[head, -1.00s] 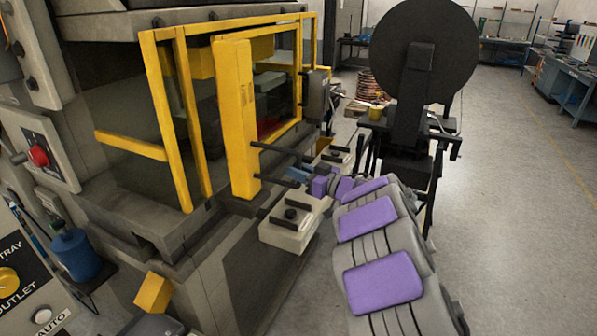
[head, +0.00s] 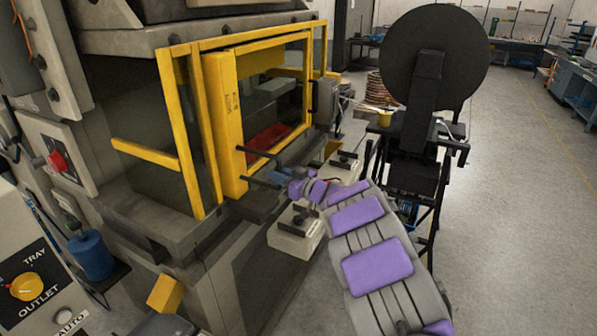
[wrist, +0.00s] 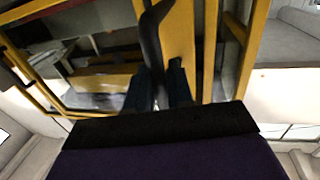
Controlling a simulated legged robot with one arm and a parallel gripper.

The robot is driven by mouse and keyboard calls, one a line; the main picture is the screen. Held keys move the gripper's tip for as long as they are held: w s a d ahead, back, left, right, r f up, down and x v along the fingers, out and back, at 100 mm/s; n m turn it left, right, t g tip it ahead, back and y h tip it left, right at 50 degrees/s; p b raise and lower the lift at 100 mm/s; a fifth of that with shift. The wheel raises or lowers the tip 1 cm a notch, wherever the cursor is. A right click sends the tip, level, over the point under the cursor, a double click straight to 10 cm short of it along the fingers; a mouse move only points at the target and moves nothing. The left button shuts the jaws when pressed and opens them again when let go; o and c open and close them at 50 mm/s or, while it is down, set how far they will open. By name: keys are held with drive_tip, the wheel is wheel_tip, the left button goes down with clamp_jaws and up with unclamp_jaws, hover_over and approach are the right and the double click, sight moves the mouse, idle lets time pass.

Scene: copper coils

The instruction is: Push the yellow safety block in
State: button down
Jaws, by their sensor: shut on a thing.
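A tall yellow block (head: 224,125) with small dark lettering stands upright at the near edge of the machine's yellow-framed door. Dark rods stick out from its lower part toward my arm. My gripper (head: 289,177) is beside these rods, at the end of my purple-padded arm. In the wrist view, my gripper (wrist: 160,88) is shut on a dark curved handle (wrist: 152,38), which runs between its fingers. The yellow surface (wrist: 179,35) lies right behind the handle. A smaller yellow block (head: 165,293) sits low on the machine's front corner, apart from my gripper.
A red tray (head: 266,139) shows inside the machine through the door. Pale blocks with dark knobs (head: 297,228) sit on the ledge near my arm. A large black reel (head: 433,58) stands behind my arm. Open floor (head: 530,200) lies to the right.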

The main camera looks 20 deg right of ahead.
sight(240, 162)
drive_tip(key=p+x, duration=0.1)
drive_tip(key=x, duration=0.3)
drive_tip(key=s+a+p+x, duration=0.1)
drive_tip(key=p+x, duration=0.1)
drive_tip(key=x, duration=0.2)
drive_tip(key=a+p+x, duration=0.1)
drive_tip(key=p+x, duration=0.1)
drive_tip(key=x, duration=0.2)
drive_tip(key=shift+a, duration=0.2)
drive_tip(key=shift+r, duration=0.2)
drive_tip(key=c, duration=1.4)
unclamp_jaws()
drive_tip(key=shift+w, duration=0.1)
drive_tip(key=shift+o, duration=1.2)
drive_tip(key=shift+w+a+f, duration=0.1)
drive_tip(key=shift+w+f, duration=0.15)
drive_tip(key=shift+w, duration=0.05)
drive_tip(key=shift+s+r, duration=0.1)
drive_tip(key=shift+s, duration=0.2)
drive_tip(key=shift+s+d, duration=0.35)
drive_tip(key=v, duration=1.6)
